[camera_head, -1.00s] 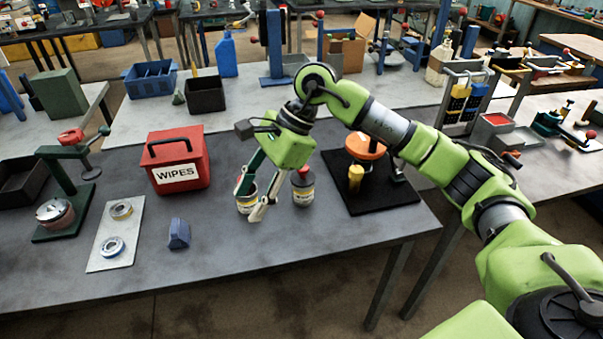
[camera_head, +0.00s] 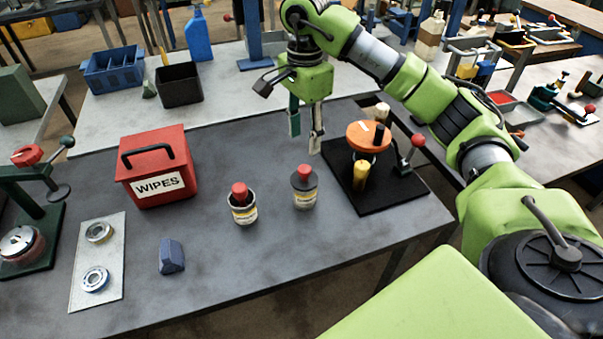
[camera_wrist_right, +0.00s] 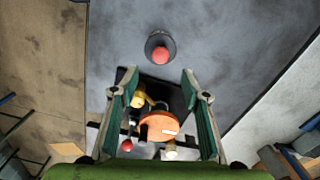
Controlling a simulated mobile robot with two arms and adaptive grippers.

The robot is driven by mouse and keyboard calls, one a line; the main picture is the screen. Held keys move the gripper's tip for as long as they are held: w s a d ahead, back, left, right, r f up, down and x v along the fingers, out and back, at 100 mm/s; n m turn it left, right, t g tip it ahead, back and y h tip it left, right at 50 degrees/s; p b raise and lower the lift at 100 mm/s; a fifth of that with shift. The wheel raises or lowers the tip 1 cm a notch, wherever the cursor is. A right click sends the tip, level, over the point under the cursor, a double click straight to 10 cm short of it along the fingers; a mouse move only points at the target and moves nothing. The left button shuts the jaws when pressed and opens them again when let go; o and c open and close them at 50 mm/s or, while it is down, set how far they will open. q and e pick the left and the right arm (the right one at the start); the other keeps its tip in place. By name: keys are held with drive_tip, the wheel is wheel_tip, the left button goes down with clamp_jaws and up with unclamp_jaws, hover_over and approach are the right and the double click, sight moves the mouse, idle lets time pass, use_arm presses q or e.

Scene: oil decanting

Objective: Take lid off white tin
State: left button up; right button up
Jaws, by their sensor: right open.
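In the head view a white tin (camera_head: 243,214) with a yellowish label stands upright on the dark table. A red knob (camera_head: 239,190) shows at its dark top; whether the lid sits fully on the rim I cannot tell. A similar container (camera_head: 304,195) with a grey top and red knob stands to its right. My right gripper (camera_head: 306,130) is open and empty, pointing down above and behind that second container. In the right wrist view, the gripper's two fingers (camera_wrist_right: 160,74) are spread, and a grey round top with a red knob (camera_wrist_right: 160,49) lies beyond them. My left gripper is not in view.
A black mat (camera_head: 405,189) to the right carries an orange-topped device (camera_head: 370,136) and a yellow part (camera_head: 361,175). A red WIPES box (camera_head: 155,168) stands left. A blue block (camera_head: 171,257) and a light plate with rings (camera_head: 97,262) lie at front left. The table's front middle is clear.

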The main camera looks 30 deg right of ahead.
drive_tip(key=p, duration=0.1)
hover_over(304, 168)
wheel_tip(304, 168, down, 5)
drive_tip(key=shift+s+r, duration=0.1)
drive_tip(key=shift+s, duration=0.05)
wheel_tip(304, 168, down, 3)
drive_tip(key=shift+a+r+p, duration=0.1)
drive_tip(key=shift+p, duration=0.95)
wheel_tip(304, 168, down, 3)
drive_tip(key=shift+r+p, duration=0.15)
drive_tip(key=shift+p, duration=0.3)
drive_tip(key=shift+f, duration=0.45)
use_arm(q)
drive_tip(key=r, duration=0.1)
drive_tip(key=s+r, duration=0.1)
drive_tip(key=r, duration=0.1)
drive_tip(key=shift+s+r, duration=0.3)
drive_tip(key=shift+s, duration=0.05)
use_arm(e)
drive_tip(key=c, duration=1)
